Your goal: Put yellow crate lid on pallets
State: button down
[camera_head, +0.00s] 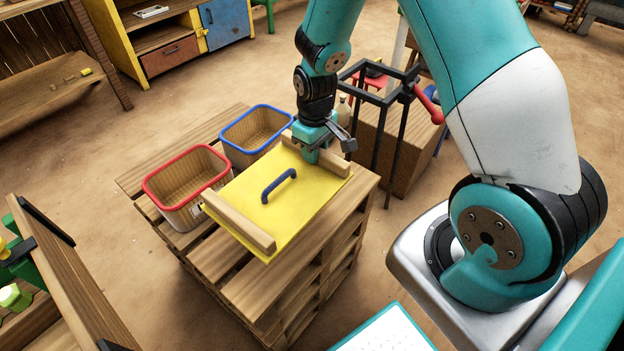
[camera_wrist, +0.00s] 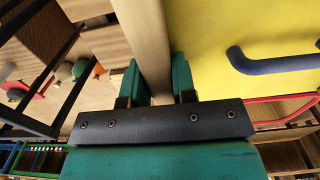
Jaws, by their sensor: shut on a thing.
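The yellow crate lid (camera_head: 258,220) has a dark blue handle and a wooden batten along each of two opposite edges. In the head view it lies over the right part of the stacked wooden pallets (camera_head: 262,296); I cannot tell whether it rests on them or is just above. My gripper (camera_head: 312,155) is at the lid's far right edge. In the wrist view my gripper (camera_wrist: 160,85) has its green fingers on both sides of a wooden batten (camera_wrist: 145,40), shut on it. The yellow lid face (camera_wrist: 215,50) is beside it.
A red-rimmed crate (camera_head: 187,184) and a blue-rimmed crate (camera_head: 256,131) stand on the pallets, left of and behind the lid. A black metal frame (camera_head: 384,101) and a wooden box (camera_head: 398,150) stand behind on the right. A wooden stand (camera_head: 70,290) is at the lower left.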

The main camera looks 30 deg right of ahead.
notch_tip(320, 180, down, 10)
jog(key=shift+r+b, duration=0.1)
jog(key=shift+b, duration=0.4)
jog(key=shift+f, duration=0.2)
jog(key=c, duration=0.9)
grip_release()
jog(key=shift+r, duration=0.15)
